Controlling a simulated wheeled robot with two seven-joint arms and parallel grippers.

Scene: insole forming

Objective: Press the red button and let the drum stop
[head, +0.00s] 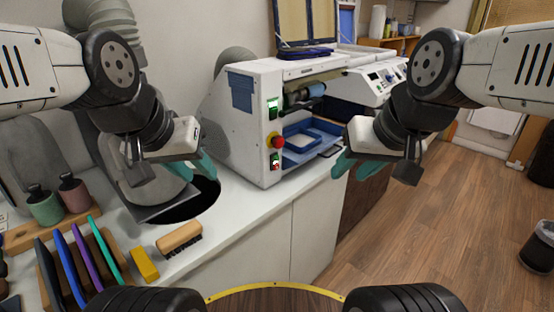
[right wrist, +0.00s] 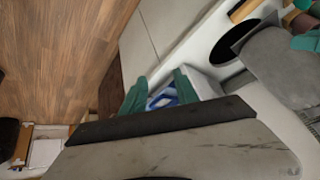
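The red button (head: 277,141) is a round knob on a yellow base on the front end of the white machine (head: 240,135). A green switch sits above it and another small switch sits below. A roller (head: 312,90) shows in the machine's opening; I cannot tell whether it is the drum or turns. My left gripper (head: 195,167) is left of the machine, before a grey housing, apart from the button; its finger gap is unclear. My right gripper (head: 355,163) is right of the button, before the machine's opening. In the right wrist view its teal fingers (right wrist: 160,90) stand apart, with nothing between them.
On the white counter (head: 235,225) are a wooden brush (head: 179,238), a yellow block (head: 144,263), a rack of coloured sheets (head: 85,258) and two bottles (head: 60,200). A dark round opening lies by the grey housing (head: 140,190).

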